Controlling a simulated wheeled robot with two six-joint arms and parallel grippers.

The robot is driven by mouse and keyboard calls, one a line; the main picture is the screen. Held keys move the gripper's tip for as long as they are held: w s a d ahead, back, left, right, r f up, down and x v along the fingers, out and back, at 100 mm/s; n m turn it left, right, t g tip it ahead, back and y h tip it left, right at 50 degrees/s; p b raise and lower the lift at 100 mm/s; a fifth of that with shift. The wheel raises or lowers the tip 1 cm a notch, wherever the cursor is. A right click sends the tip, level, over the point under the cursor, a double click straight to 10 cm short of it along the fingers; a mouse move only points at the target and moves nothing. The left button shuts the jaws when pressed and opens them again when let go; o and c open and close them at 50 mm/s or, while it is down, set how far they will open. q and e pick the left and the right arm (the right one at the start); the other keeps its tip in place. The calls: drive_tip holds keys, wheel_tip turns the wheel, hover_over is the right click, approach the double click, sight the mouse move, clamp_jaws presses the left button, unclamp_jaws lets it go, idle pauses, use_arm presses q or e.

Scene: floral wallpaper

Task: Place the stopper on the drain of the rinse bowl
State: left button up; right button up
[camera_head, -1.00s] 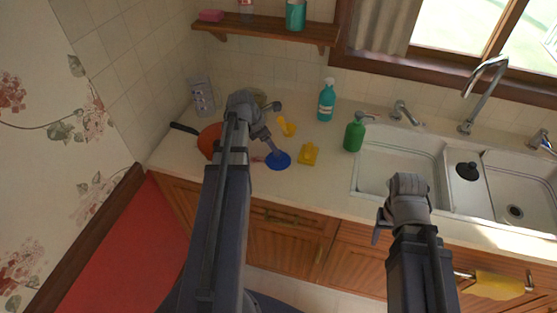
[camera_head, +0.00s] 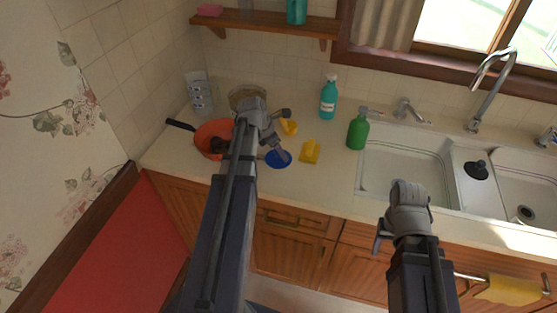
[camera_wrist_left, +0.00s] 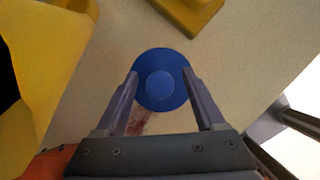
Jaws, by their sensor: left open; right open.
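A blue round disc with a raised knob (camera_head: 274,160) lies on the counter at the left. My left gripper (camera_head: 282,155) is just above it; in the left wrist view, its open fingers (camera_wrist_left: 160,78) are on either side of the blue disc (camera_wrist_left: 160,58), with nothing held. A black stopper-like piece with a knob (camera_head: 477,171) sits on the middle section of the white double sink. The right basin (camera_head: 530,180) has an uncovered round drain (camera_head: 526,213). My right gripper (camera_head: 381,235) is open in front of the left basin (camera_head: 402,165), its fingers mostly hidden.
Next to the blue disc are a yellow object (camera_head: 310,152), another yellow piece (camera_head: 289,127) and an orange pan (camera_head: 207,138). A green soap bottle (camera_head: 357,132) and a teal bottle (camera_head: 328,100) stand farther right. A faucet (camera_head: 490,90) rises behind the sink.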

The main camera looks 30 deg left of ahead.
use_arm(q)
clamp_jaws()
idle(0.5)
